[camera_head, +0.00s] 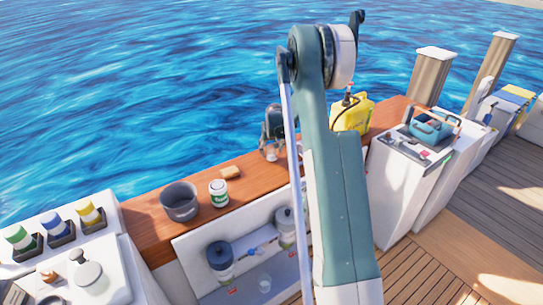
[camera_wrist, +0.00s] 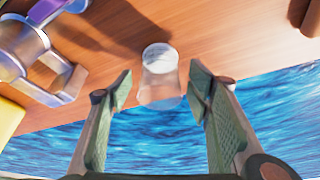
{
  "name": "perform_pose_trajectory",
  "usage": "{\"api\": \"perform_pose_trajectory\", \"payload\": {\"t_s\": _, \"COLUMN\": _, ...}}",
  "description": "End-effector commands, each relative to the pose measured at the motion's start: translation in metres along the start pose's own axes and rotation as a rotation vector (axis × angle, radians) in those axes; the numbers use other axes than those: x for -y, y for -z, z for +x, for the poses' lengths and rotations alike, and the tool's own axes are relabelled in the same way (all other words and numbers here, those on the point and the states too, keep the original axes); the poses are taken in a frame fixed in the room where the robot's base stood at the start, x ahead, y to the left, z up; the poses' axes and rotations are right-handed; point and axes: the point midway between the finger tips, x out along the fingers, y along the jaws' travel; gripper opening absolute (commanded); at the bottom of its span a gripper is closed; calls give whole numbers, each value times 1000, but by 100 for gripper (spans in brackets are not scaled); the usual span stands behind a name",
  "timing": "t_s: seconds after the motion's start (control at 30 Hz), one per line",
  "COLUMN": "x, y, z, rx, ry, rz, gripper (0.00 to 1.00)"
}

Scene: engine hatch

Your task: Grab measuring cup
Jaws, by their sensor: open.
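A clear, see-through cup (camera_wrist: 160,78), which looks like the measuring cup, stands at the edge of the wooden ledge in the wrist view. It lies between and just beyond my gripper's two fingertips (camera_wrist: 160,88). The fingers are spread wide, with a gap on each side of the cup, and they do not appear to touch it. In the head view my gripper (camera_head: 272,138) is over the wooden ledge, and the cup (camera_head: 271,153) shows small and pale just below it. Part of my arm stands in front of the ledge there.
A metallic and purple object (camera_wrist: 35,50) is left of the cup in the wrist view. On the ledge are a yellow jug (camera_head: 352,112), a sponge (camera_head: 230,173), a green-labelled can (camera_head: 218,193) and a grey bucket (camera_head: 180,203). Water (camera_head: 130,110) lies beyond the ledge.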

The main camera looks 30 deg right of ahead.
Motion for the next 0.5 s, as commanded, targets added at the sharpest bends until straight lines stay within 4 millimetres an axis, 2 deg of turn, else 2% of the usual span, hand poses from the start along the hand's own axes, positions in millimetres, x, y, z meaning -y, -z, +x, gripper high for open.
{"api": "perform_pose_trajectory", "payload": {"t_s": 0.17, "x": 0, "y": 0, "z": 11, "rx": 0, "ry": 0, "rz": 0, "gripper": 50}}
{"api": "perform_pose_trajectory", "payload": {"t_s": 0.5, "x": 0, "y": 0, "z": 11, "rx": 0, "ry": 0, "rz": 0, "gripper": 50}}
